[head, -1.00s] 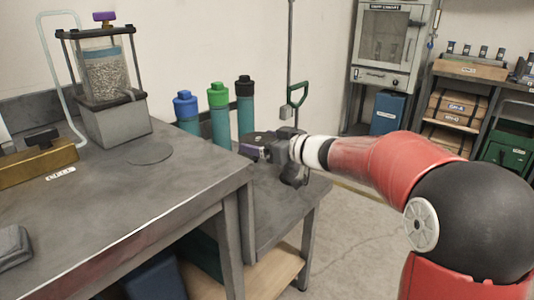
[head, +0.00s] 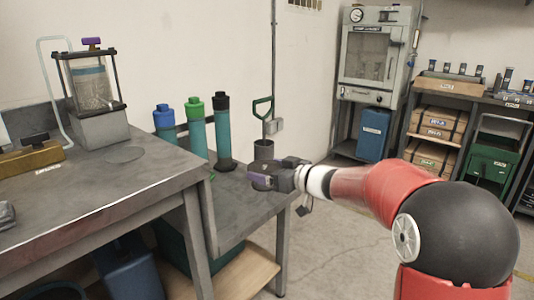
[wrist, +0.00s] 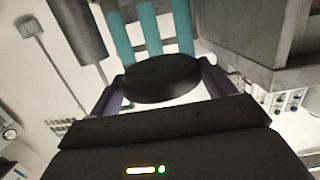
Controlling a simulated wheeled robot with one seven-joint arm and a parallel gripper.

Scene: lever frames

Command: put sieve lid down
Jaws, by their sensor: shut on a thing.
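The sieve lid (wrist: 160,78) is a dark, round, flat disc in the wrist view. My gripper (wrist: 163,84) is shut on it, with a purple finger at each side of its rim. In the head view my gripper (head: 260,180) is at the picture's middle, over or beside the low right part of the bench. The lid is small and dark there, and I cannot tell the gap between it and the surface below.
Blue-, green- and black-capped teal cylinders (head: 195,130) stand left of my gripper. A higher grey bench (head: 90,190) with a glass jar device (head: 90,85) is farther left. Open floor (head: 340,240) lies at right.

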